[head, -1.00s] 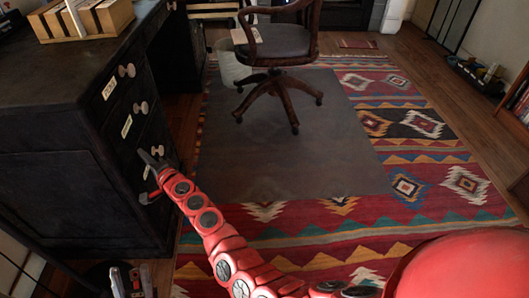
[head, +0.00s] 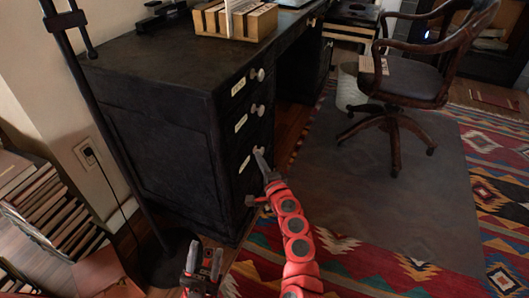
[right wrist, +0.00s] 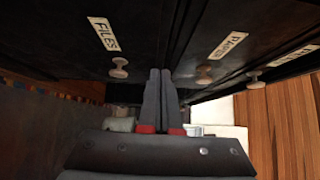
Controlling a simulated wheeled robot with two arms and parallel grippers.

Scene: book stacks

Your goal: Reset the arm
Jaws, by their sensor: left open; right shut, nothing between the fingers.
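My right arm reaches up from the bottom of the head view. Its gripper (head: 260,161) is shut and empty, close to the front of the black desk (head: 165,120) by the lower drawer. In the right wrist view its fingers (right wrist: 160,75) lie together below the drawer fronts; contact with the desk cannot be told. My left gripper (head: 203,258) is open and empty, low in the head view, in front of the desk's corner.
A wooden organizer (head: 235,20) stands on the desk. A wooden swivel chair (head: 405,80) is at the right, a wastebasket (head: 350,88) beside it. A black pole stand (head: 110,130) and books (head: 50,210) are at the left. The patterned rug (head: 495,150) has free room.

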